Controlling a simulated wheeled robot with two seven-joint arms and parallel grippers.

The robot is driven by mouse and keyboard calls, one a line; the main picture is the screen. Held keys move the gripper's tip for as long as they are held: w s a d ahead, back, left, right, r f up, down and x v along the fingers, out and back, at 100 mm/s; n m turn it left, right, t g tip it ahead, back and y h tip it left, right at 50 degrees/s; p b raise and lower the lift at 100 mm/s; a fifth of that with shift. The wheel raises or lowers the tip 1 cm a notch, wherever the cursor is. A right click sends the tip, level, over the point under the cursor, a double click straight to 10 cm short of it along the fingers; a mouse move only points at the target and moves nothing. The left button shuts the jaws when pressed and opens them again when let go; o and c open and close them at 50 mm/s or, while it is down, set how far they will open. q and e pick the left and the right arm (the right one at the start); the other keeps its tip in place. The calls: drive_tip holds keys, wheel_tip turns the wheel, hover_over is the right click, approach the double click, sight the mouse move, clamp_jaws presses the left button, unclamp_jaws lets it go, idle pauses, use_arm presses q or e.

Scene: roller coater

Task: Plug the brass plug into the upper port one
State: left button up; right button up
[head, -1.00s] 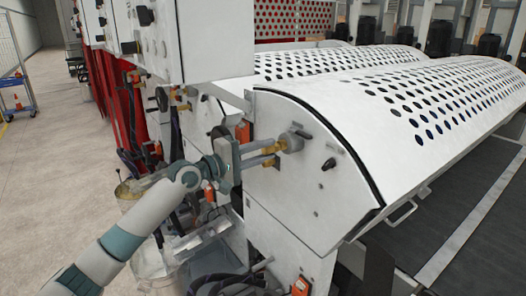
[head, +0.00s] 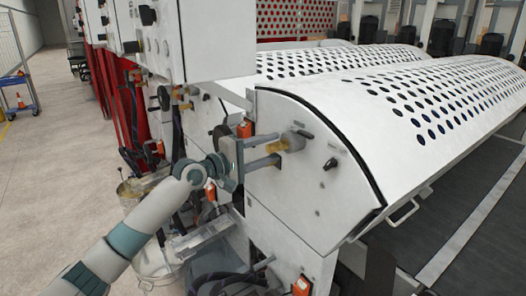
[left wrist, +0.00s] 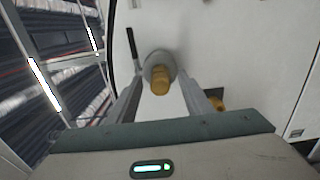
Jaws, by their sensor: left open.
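The brass plug (head: 288,145) is at the round grey port fitting (head: 300,134) on the white end panel. In the left wrist view, the brass plug (left wrist: 160,82) sits against the grey fitting (left wrist: 157,63), in line with it. How deep it is seated cannot be told. My left gripper (head: 274,152) is open, its fingers pointing at the panel. The fingers (left wrist: 160,95) stand on either side of the plug with gaps visible. Another brass piece (left wrist: 216,103) shows beyond the right finger, partly hidden. My right gripper is not in view.
A black handle (head: 330,163) juts from the white panel (head: 290,200), right of the fitting. The perforated white cover (head: 420,100) extends right. A tall white cabinet (head: 215,40) stands above left. Hoses and a bucket (head: 155,270) are below my arm.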

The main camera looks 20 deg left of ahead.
use_arm(q)
drive_tip(key=shift+s+a+f+b, duration=0.1)
drive_tip(key=shift+s+a+b, duration=0.25)
drive_tip(key=shift+s+a, duration=0.1)
drive_tip(key=b+v, duration=0.7)
drive_tip(key=v, duration=0.9)
drive_tip(key=shift+s, duration=0.1)
idle(0.4)
